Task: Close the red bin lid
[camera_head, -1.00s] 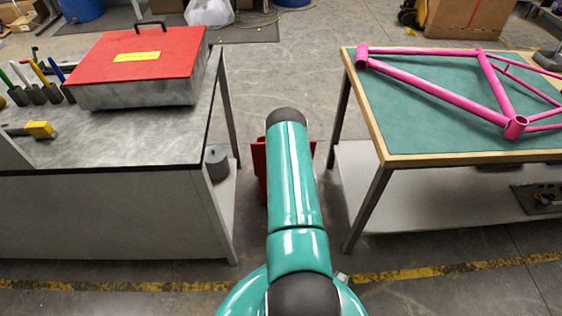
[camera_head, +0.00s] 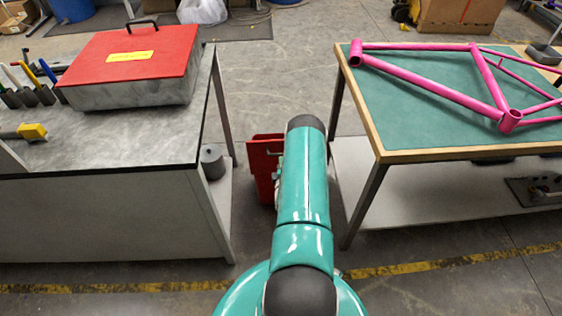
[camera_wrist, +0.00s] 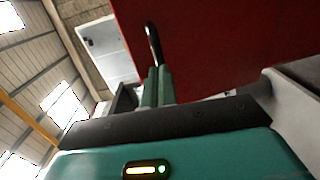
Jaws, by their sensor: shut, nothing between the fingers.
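A red bin (camera_head: 262,168) stands on the floor between the two tables in the head view. My arm covers its right part, and I cannot tell its lid's angle there. In the wrist view a large dark red panel (camera_wrist: 230,45) fills the upper right, close beyond my fingers; it looks like the lid, but its edges are mostly out of view. A dark loop shows against it just above my fingertips; I cannot tell whether they touch. My gripper (camera_wrist: 157,82) is shut and empty. The arm hides it in the head view.
The left table (camera_head: 110,150) carries a metal box with a closed red lid (camera_head: 135,55) and several tools. The right table (camera_head: 400,125) carries a pink bicycle frame (camera_head: 430,82). A grey cylinder (camera_head: 212,162) sits on the left table's lower shelf. The floor behind the bin is clear.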

